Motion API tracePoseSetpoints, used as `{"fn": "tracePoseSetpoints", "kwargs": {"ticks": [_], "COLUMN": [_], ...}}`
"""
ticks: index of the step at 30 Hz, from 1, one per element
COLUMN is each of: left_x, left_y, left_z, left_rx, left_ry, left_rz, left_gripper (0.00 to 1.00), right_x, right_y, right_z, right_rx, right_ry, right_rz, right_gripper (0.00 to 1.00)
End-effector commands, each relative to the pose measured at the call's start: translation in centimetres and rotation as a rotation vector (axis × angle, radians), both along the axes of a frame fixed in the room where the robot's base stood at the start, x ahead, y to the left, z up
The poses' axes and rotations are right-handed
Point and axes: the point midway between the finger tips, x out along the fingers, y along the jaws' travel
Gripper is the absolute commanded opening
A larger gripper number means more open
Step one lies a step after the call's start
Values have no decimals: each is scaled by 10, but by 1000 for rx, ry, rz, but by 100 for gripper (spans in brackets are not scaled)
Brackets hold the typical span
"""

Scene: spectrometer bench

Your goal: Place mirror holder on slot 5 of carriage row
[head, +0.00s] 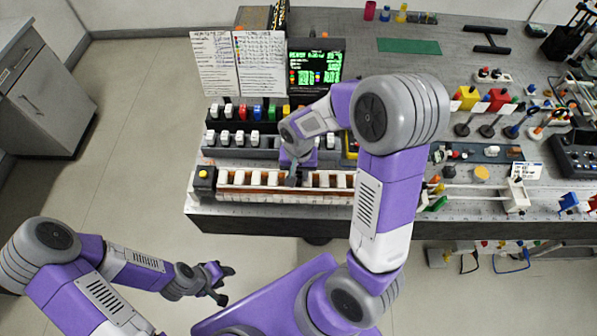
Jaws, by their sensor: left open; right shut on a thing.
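The carriage row (250,194) is a long rail of white blocks with red-brown parts, along the front edge of the bench at left centre. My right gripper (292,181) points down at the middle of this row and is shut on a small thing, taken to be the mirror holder. The held piece is too small and too covered by the fingers to make out, and I cannot tell whether it touches the row. Slot numbers are not readable. My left gripper (223,284) is open and empty, in front of the bench over the floor.
Behind the row stand black racks (240,141) with white and coloured blocks. Further back are two printed sheets (238,62) and a screen with green text (317,65). Coloured optics on posts (467,98) fill the right side. My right arm hides part of the bench.

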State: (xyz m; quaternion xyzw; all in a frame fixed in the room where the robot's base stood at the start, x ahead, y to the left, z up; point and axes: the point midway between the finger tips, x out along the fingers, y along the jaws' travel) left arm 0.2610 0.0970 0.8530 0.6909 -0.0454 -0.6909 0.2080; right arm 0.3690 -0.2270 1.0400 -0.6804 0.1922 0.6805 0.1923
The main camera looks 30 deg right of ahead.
Motion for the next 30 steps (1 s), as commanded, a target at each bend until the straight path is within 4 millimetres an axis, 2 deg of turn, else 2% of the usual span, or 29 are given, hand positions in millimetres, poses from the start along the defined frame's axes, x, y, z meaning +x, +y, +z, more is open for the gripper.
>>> {"fn": "tracePoseSetpoints", "kwargs": {"ticks": [6, 7, 12, 23, 26, 30], "left_x": [0, 0, 0, 0, 0, 0], "left_y": [0, 0, 0, 0, 0, 0], "left_z": [-4, -4, -3, 2, 3, 6], "left_rx": [0, 0, 0, 0, 0, 0], "left_ry": [0, 0, 0, 0, 0, 0], "left_rz": [0, 0, 0, 0, 0, 0], "left_gripper": [43, 43, 43, 43, 43, 43], "right_x": [0, 0, 0, 0, 2, 2], "right_y": [0, 0, 0, 0, 0, 0], "right_z": [-4, -4, -3, 3, 17, 48], "right_rx": [0, 0, 0, 0, 1, 1], "right_ry": [0, 0, 0, 0, -6, -8], "right_rz": [0, 1, 1, 1, 1, 1], "right_gripper": [0, 30, 53, 53, 53, 53]}}
